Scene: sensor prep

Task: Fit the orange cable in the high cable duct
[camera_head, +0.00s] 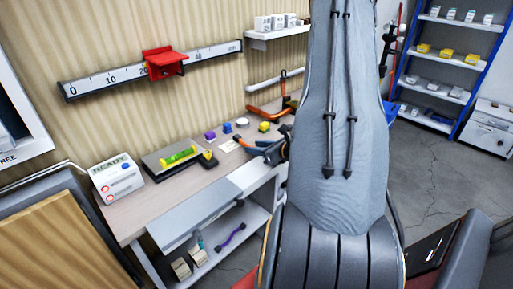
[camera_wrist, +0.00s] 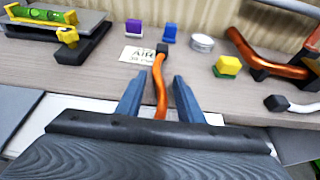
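The orange cable (camera_wrist: 159,88) has a black end and lies on the bench, running between the fingers of my gripper (camera_wrist: 158,82). The two blue-grey fingers stand apart, with a gap on each side of the cable. The cable's near part is hidden behind the gripper body. In the head view my gripper (camera_head: 258,150) is low over the bench, partly hidden by my arm, and a bit of the orange cable (camera_head: 243,143) shows beside it. A long white rail (camera_head: 275,79) on the wall may be the high cable duct; I cannot tell for sure.
The bench (camera_head: 145,203) holds a labelled card (camera_wrist: 139,55), purple (camera_wrist: 133,28), blue (camera_wrist: 170,33) and yellow (camera_wrist: 227,66) blocks, and a round tin (camera_wrist: 202,42). A copper-coloured curved piece (camera_wrist: 265,58) stands at right, a level (camera_wrist: 40,14) at left. A wall shelf (camera_head: 285,34) hangs above.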

